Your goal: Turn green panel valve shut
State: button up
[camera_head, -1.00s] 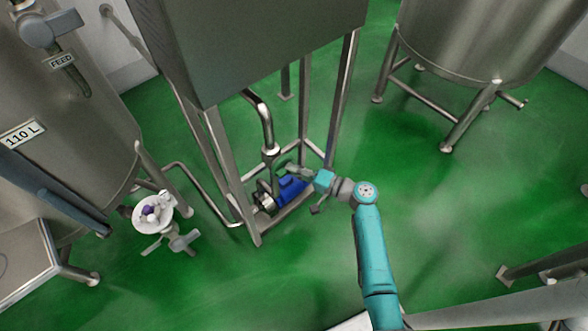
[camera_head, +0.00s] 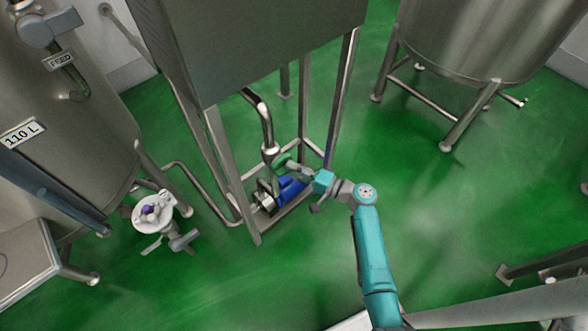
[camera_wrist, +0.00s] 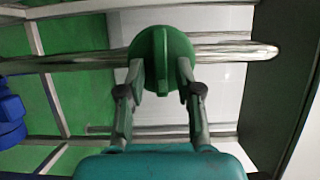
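The green valve (camera_wrist: 161,45) is a round green knob with a raised bar across its face, on a steel pipe. In the wrist view the bar stands upright in the picture, crosswise to the pipe. My gripper (camera_wrist: 160,72) is right in front of it, its two fingers apart on either side of the bar. The fingertips overlap the knob's face, with a gap to the bar on each side. In the head view the valve (camera_head: 282,160) shows small and partly hidden at the tip of my gripper (camera_head: 293,169).
A blue pump motor (camera_head: 289,190) lies just below the valve, inside the steel legs of the panel cabinet (camera_head: 250,45). A cabinet leg (camera_head: 342,95) stands close to my gripper. The green floor (camera_head: 420,215) to the right is open.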

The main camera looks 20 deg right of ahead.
jog(key=v, duration=1.2)
dwell(0.5)
